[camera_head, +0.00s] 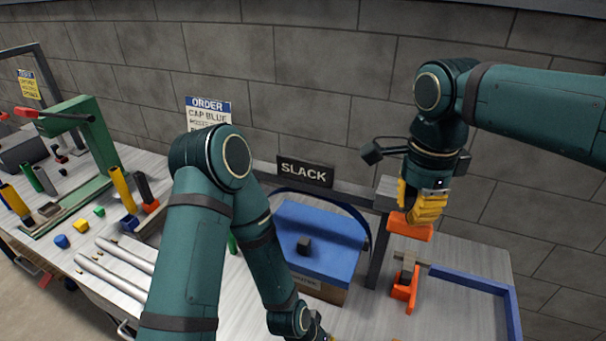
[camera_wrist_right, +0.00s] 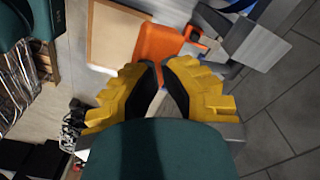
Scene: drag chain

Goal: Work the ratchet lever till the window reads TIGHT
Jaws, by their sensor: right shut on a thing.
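The window sign (camera_head: 304,172) on the frame reads SLACK. My right gripper (camera_head: 423,212), with yellow fingers, is shut on the orange lever handle (camera_head: 410,229) at the right of the frame post. In the right wrist view the orange handle (camera_wrist_right: 157,42) lies at the fingertips of the gripper (camera_wrist_right: 160,68); the exact contact is hidden. A dark blue strap (camera_head: 362,222) arches around a blue-covered box (camera_head: 318,238). My left gripper (camera_head: 318,331) is at the bottom edge, mostly cut off, and its fingers cannot be read.
A second orange part (camera_head: 404,289) stands on the bench below the handle. A blue rail (camera_head: 480,282) borders the right end. Pale rods (camera_head: 115,275), colored cylinders and a green press frame (camera_head: 95,140) occupy the left. A brick wall is behind.

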